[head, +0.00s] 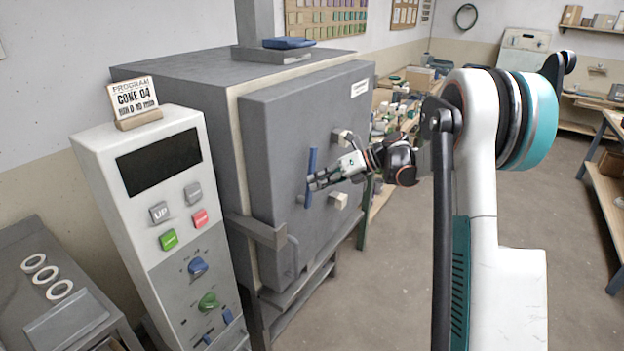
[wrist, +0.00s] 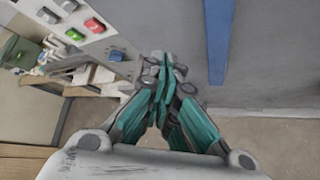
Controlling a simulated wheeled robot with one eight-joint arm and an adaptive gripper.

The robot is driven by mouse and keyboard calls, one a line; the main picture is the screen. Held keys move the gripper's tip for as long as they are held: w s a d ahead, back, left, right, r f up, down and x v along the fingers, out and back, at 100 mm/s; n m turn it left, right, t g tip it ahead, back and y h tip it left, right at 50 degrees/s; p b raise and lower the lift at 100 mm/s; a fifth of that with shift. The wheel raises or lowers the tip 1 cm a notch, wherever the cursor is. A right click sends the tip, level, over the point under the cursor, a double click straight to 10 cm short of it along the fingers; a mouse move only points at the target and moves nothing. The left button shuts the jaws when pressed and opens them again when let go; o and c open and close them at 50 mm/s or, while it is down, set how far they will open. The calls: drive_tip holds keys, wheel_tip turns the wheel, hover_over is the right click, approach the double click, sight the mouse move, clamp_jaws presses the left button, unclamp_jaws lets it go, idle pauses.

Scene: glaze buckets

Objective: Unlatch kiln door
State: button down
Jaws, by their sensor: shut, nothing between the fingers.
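The kiln door (head: 285,125) is a thick grey slab lying against the cream front rim of the grey kiln (head: 180,80). A blue upright latch handle (head: 311,170) stands out from the door. It also shows in the wrist view as a blue bar (wrist: 218,40) at the upper right.
A control box (head: 150,195) with a dark display and coloured buttons stands left of the kiln. Two pale blocks, one of them here (head: 339,200), stick out of the door near the handle. A cluttered workbench (head: 385,185) lies beyond.

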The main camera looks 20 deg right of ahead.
drive_tip(key=s+d+f, duration=0.1)
drive_tip(key=d, duration=0.6)
drive_tip(key=shift+s+d+p, duration=0.2)
drive_tip(key=shift+s+p, duration=0.1)
drive_tip(key=shift+p, duration=0.1)
drive_tip(key=shift+f, duration=0.15)
drive_tip(key=shift+a, duration=0.1)
